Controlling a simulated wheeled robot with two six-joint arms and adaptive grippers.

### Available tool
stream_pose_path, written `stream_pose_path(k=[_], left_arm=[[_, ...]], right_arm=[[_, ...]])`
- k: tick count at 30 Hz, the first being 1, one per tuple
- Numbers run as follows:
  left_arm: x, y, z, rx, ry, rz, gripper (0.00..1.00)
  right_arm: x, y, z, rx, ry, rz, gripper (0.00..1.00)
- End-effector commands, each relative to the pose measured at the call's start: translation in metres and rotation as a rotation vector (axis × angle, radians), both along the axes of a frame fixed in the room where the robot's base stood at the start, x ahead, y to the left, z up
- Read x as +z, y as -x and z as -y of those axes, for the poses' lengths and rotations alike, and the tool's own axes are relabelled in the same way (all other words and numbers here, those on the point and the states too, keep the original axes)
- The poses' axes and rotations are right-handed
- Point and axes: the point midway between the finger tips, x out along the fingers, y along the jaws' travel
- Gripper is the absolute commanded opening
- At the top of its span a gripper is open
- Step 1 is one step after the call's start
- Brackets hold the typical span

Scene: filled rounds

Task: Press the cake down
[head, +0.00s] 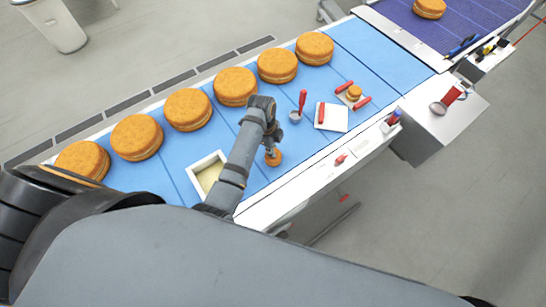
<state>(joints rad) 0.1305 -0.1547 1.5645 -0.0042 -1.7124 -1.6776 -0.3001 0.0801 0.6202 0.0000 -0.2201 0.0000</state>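My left gripper (270,140) points down over the blue belt, right at a small orange round piece (274,158). It is too small to tell whether the fingers touch or hold the piece, or whether they are open. Several large round orange-brown cakes with a pale filling line lie in a row along the belt's far side; one (235,87) is behind my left arm's wrist. Another small orange round (354,92) sits on a white board with red handles (345,100). My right gripper is not in view.
A shallow tray (194,170) with cream-coloured contents lies left of my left arm. A red-handled tool (302,100) and a white square board (331,122) lie to the right. A grey box (440,120) stands beyond the belt's near white edge.

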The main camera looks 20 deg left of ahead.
Motion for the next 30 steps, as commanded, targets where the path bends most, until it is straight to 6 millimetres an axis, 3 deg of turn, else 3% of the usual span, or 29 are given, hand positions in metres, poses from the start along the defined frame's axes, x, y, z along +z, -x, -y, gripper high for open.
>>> stream_pose_path(k=[13,30], left_arm=[[0.0,0.001,0.0,0.0,0.0,-0.002,0.0],[0.047,0.0,0.0,0.0,0.0,0.001,0.0]], right_arm=[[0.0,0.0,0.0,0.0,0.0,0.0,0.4],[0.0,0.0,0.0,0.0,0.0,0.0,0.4]])
